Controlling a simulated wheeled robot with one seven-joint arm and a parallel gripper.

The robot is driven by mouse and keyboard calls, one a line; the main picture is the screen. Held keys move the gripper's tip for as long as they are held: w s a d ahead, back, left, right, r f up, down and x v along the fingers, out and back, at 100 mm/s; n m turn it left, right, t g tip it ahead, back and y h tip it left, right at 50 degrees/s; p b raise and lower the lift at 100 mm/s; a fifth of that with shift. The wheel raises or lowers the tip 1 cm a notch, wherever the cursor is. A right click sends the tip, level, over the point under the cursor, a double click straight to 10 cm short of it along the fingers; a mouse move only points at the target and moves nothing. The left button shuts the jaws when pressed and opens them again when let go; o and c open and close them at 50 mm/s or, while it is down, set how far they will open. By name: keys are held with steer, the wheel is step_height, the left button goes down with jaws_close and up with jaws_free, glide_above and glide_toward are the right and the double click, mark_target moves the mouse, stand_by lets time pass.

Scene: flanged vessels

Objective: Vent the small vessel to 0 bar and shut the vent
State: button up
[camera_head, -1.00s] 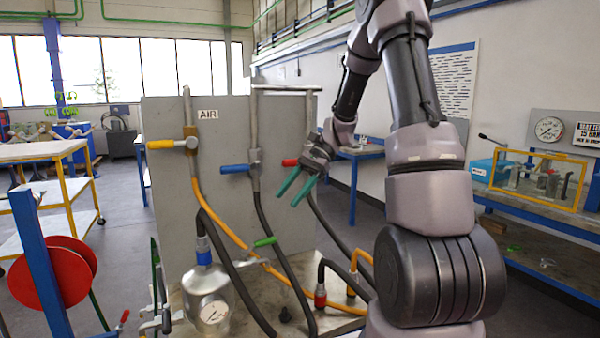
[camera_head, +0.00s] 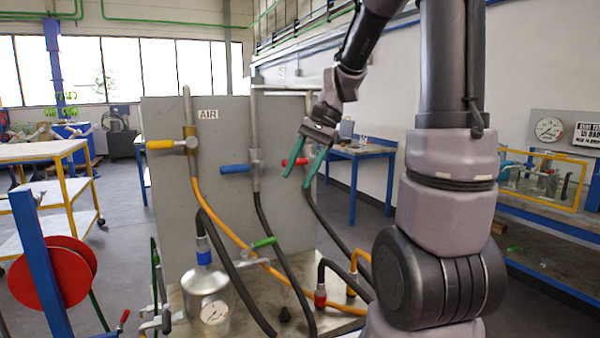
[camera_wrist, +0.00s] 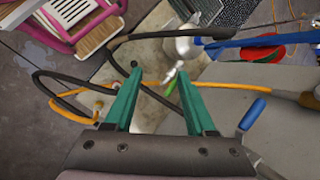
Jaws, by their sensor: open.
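The small silver vessel (camera_head: 206,285) stands on the bench at lower left, with a blue collar and a dial gauge (camera_head: 214,312) whose reading is too small to tell. It also shows at the top of the wrist view (camera_wrist: 187,46). A green lever (camera_head: 265,242) sits on a thin pipe to the right of the vessel; it also shows in the wrist view (camera_wrist: 171,88). I cannot tell which valve is the vent. My gripper (camera_head: 297,182), with green fingers, is open and empty. It hangs above the bench, in front of the panel's right edge, near the red lever in the picture.
A grey panel (camera_head: 160,230) marked AIR carries a yellow lever (camera_head: 160,144), a blue lever (camera_head: 236,168) and a red lever (camera_head: 293,162). Black and orange hoses cross the bench below. A red reel (camera_head: 55,283) stands at left.

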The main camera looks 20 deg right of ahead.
steer(key=shift+f, duration=0.2)
steer(key=c, duration=0.7)
steer(key=f+n+h, duration=0.1)
steer(key=f, duration=0.1)
steer(key=w+f+n+h, duration=0.1)
steer(key=f+n, duration=0.1)
steer(key=a+f+n+t+h, duration=0.1)
steer(key=f+n, duration=0.1)
steer(key=f, duration=0.1)
steer(key=shift+w+f+h, duration=0.1)
steer(key=shift+w+h, duration=0.1)
steer(key=shift+h, duration=0.1)
jaws_close()
steer(key=n+t+h, duration=0.1)
steer(key=n+t, duration=0.2)
steer(key=n, duration=0.3)
glide_toward(259, 245)
steer(key=s+d+f, duration=0.2)
steer(key=d+f, duration=0.1)
steer(key=f, duration=0.3)
steer(key=w, duration=0.3)
steer(key=shift+w+a+f, duration=0.35)
steer(key=shift+a, duration=0.05)
